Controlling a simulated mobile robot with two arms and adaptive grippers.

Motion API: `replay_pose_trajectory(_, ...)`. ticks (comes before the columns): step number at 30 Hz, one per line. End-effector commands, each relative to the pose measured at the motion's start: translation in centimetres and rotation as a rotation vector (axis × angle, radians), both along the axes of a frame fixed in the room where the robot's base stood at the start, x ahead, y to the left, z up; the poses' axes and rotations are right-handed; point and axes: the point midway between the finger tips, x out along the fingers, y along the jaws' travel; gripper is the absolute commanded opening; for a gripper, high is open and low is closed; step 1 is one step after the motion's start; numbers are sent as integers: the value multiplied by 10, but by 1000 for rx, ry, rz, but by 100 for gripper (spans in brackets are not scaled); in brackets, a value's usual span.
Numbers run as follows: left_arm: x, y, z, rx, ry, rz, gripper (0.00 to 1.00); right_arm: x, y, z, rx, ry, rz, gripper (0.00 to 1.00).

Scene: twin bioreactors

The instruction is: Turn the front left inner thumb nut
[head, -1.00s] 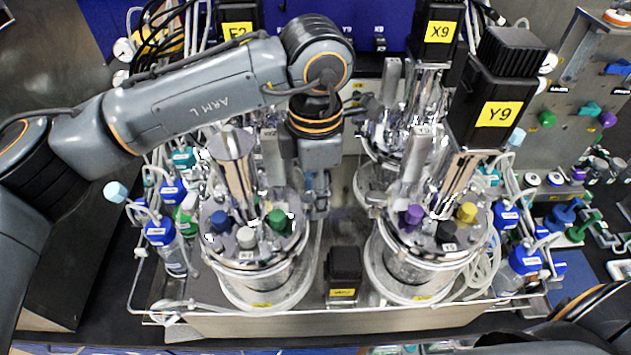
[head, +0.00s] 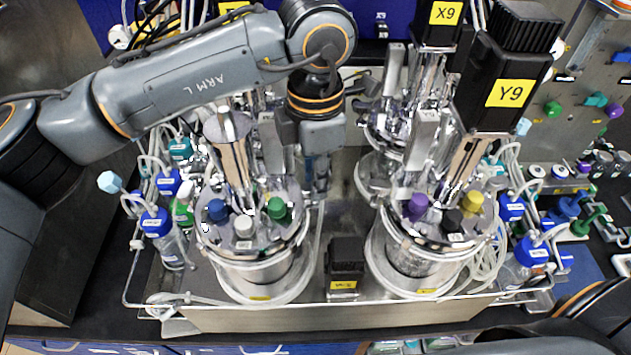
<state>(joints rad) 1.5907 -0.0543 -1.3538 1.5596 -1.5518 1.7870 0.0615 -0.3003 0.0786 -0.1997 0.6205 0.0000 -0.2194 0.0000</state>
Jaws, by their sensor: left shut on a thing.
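The front left vessel (head: 252,271) is a glass and steel bioreactor with blue, white and green caps on its lid. My left gripper (head: 316,188) points down at the inner, right-hand edge of this vessel's lid, beside the green cap (head: 277,209). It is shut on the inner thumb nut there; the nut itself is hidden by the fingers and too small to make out. My right gripper is out of view.
The front right vessel (head: 408,260) stands to the right, with a tall black motor (head: 507,75) labelled Y9 above it. A small black block (head: 346,259) stands between the front vessels. Tubes and blue-capped bottles (head: 157,224) crowd the left side.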

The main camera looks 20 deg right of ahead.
Motion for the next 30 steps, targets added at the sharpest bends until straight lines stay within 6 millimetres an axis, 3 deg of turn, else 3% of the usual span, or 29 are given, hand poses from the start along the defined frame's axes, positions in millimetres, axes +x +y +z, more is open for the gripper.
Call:
replay_pose_trajectory(1,1,0,-6,-3,-5,34,0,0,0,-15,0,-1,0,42)
replay_pose_trajectory(12,3,0,-6,-3,-5,371,0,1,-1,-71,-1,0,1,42)
replay_pose_trajectory(30,4,1,-3,-2,-3,924,0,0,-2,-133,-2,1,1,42)
